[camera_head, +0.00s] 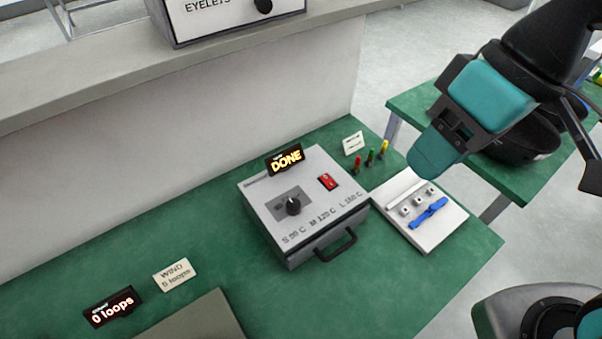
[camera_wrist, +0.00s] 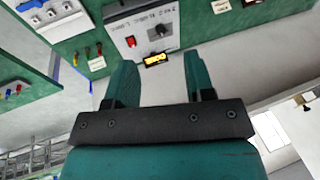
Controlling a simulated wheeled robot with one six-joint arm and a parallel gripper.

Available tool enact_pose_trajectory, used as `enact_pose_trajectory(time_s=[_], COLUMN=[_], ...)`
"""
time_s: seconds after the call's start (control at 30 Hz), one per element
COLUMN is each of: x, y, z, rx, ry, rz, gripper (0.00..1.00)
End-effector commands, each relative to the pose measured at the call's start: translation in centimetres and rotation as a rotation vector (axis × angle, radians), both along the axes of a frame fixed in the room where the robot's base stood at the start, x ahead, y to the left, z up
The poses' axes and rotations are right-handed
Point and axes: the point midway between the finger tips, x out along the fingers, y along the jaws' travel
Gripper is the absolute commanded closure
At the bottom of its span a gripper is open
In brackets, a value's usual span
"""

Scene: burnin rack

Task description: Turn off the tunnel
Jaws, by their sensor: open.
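The tunnel appears to be the grey box (camera_head: 311,232) on the green bench, with a black knob (camera_head: 293,206), temperature marks, a front handle (camera_head: 336,245) and a red switch (camera_head: 328,182). A small display (camera_head: 285,160) on its back edge reads DONE. In the wrist view the box (camera_wrist: 185,14) is upside down at the top, with its red switch (camera_wrist: 131,41) and lit display (camera_wrist: 155,59). My gripper (camera_wrist: 162,75) is open and empty, its two teal fingers apart from the box. In the head view it hangs above and right of the box.
A white tray (camera_head: 446,231) with a blue piece and small blocks sits right of the box. Red, green and yellow pegs (camera_head: 370,157) and a small card (camera_head: 353,143) stand behind. A WIND card (camera_head: 174,275) and a 0 loops display (camera_head: 113,306) are at left. A wall rises behind.

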Motion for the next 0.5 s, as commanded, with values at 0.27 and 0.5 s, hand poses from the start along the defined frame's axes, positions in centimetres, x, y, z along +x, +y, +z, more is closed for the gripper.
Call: enact_pose_trajectory(time_s=[0.27,0.5], x=[11.5,17.0], y=[3.7,6.9], z=[-5.7,-10.1], rx=[-0.199,-0.317], ry=[0.013,0.006], rz=[-0.002,-0.013], gripper=[0.51,0.51])
